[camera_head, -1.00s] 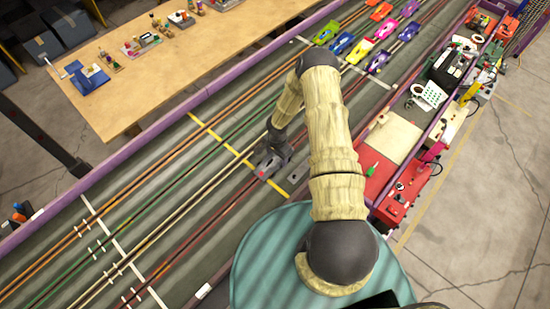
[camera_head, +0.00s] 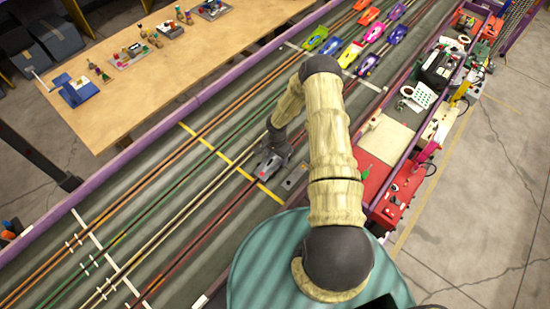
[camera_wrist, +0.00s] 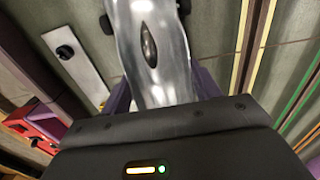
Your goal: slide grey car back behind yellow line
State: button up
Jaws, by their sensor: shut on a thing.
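The grey car (camera_head: 264,166) sits on the track, with its lower-left end at or just over the yellow line (camera_head: 225,157); my gripper partly hides it. My gripper (camera_head: 273,152) is over the car. In the wrist view, the shiny silver-grey body (camera_wrist: 150,55) with a dark oval cockpit lies between the dark purple fingers of my gripper (camera_wrist: 160,88), which is shut on it.
Several coloured cars, including a yellow one (camera_head: 350,54), stand up the track. A small grey plate (camera_head: 295,178) lies right of the grey car. A red-ended tool tray (camera_head: 398,192) lines the right side. A white line (camera_head: 100,240) crosses the lower-left track, where lanes are free.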

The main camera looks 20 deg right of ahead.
jog(key=o, duration=0.8)
jog(key=shift+o, duration=0.2)
notch_tip(320, 180, up, 12)
jog(key=shift+r, duration=0.1)
dwell(0.5)
